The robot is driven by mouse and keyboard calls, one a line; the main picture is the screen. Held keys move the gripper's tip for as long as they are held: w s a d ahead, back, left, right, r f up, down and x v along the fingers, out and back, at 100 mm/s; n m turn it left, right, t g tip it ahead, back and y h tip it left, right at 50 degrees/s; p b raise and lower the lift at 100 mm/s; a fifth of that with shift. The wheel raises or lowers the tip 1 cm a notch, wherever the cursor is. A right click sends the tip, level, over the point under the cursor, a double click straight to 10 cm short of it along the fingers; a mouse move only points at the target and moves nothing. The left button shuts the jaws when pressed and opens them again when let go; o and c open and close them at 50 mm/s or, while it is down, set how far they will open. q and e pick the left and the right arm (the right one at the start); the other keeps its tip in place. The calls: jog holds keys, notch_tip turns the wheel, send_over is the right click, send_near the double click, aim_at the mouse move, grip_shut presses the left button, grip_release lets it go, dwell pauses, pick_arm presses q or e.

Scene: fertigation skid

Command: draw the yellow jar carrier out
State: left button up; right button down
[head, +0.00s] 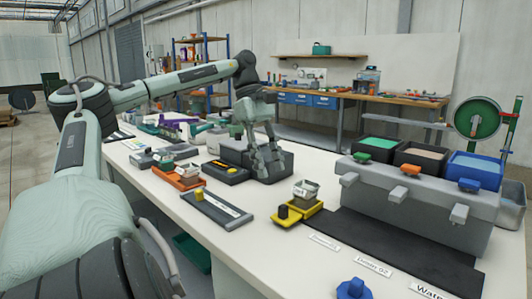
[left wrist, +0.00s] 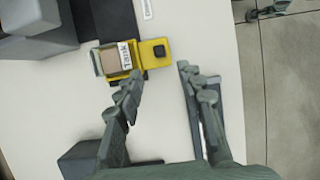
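The yellow jar carrier (head: 312,210) stands on the white bench beside the end of a dark mat, with a black knob on its near end. A small labelled square jar (head: 305,190) sits on it. In the left wrist view the carrier (left wrist: 152,53) is ahead of the fingertips, with the jar (left wrist: 116,58) on its left part and the knob at right. My left gripper (head: 270,172) is behind and left of the carrier in the head view, pointing down. Its fingers (left wrist: 165,88) are apart with nothing between them. My right gripper is not in view.
A grey block (head: 405,205) with three bins stands right of the carrier, behind the dark mat (head: 400,245). A grey board (head: 217,208) with a yellow knob lies left. An orange tray (head: 178,178) and a dark box (head: 230,152) are farther back. A blue knobbed piece (head: 354,289) is in front.

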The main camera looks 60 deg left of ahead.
pick_arm(q)
jog(key=shift+v, duration=1.45)
jog(key=shift+s, duration=0.15)
